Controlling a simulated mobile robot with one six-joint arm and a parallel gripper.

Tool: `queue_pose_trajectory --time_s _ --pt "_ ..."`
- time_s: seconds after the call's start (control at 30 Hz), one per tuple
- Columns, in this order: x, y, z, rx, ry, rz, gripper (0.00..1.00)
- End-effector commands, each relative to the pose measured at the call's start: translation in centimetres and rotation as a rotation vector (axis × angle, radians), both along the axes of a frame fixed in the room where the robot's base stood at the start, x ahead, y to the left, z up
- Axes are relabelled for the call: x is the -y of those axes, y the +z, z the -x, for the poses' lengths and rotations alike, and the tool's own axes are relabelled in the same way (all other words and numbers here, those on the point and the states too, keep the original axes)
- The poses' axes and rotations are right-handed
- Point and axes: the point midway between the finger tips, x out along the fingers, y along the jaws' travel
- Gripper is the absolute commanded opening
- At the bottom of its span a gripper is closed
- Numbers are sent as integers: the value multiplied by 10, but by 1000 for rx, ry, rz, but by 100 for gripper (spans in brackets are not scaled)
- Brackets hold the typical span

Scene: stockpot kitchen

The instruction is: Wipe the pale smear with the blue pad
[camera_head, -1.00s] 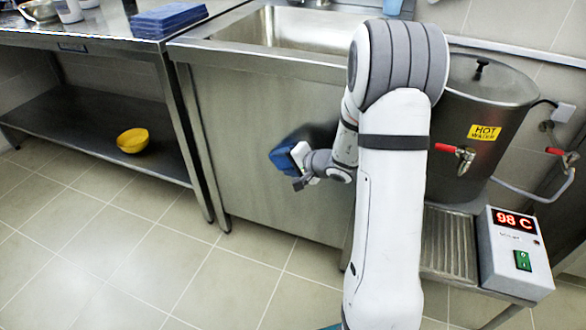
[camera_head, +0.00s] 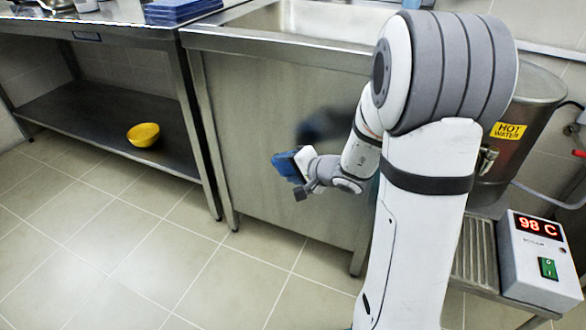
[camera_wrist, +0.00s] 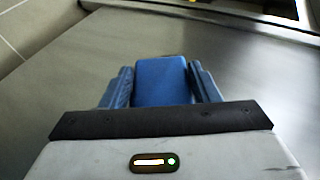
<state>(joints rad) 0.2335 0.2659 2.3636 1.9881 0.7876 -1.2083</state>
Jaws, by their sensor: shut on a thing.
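The blue pad (camera_head: 287,166) is in my gripper (camera_head: 298,174), in front of the steel front panel of the sink unit (camera_head: 262,125). The wrist view also shows the pad (camera_wrist: 162,82) between the two fingers of my gripper (camera_wrist: 160,72), which are shut on it. A dark blurred reflection or shadow of the gripper lies on the panel, and the pad appears apart from it. I cannot make out a pale smear in either view; my arm hides part of the panel's right side.
A steel counter with a stack of blue cloths (camera_head: 180,10) stands left; its lower shelf holds a yellow bowl (camera_head: 143,134). A hot water boiler (camera_head: 515,110) and a control box reading 98 C (camera_head: 540,255) stand right. The tiled floor in front is clear.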

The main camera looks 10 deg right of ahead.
Motion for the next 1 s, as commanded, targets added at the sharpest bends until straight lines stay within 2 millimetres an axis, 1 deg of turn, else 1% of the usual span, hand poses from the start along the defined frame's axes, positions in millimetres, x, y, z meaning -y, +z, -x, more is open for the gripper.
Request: queue_pose_trajectory --time_s 0.37,0.73,1.0 --pt "-2 0 3 -1 1 0 30" --pt "-18 -1 25 -1 2 -1 30" --pt "-18 0 25 -2 1 -1 30"
